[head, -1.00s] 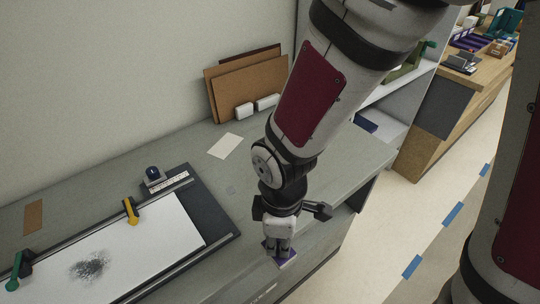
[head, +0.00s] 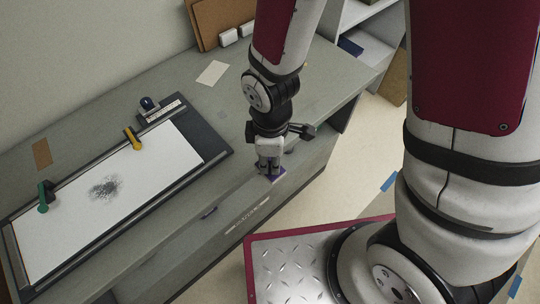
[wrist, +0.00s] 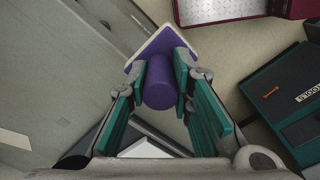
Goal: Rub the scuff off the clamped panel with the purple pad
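A white panel (head: 72,222) lies in a dark frame on the grey counter, at the left of the head view. A dark speckled scuff (head: 104,187) is near its middle. A green clamp (head: 44,196) and a yellow clamp (head: 133,138) sit on its far edge. My gripper (head: 269,167) is right of the frame, by the counter's front edge. In the wrist view its teal fingers (wrist: 163,80) are shut on the round handle of the purple pad (wrist: 160,45). The pad's underside is hidden, and it is apart from the panel.
A brown strip (head: 42,154) and a pale card (head: 212,73) lie on the counter. Brown boards (head: 212,22) lean at the back. In the wrist view, a dark green toolbox (wrist: 290,105) is at the right.

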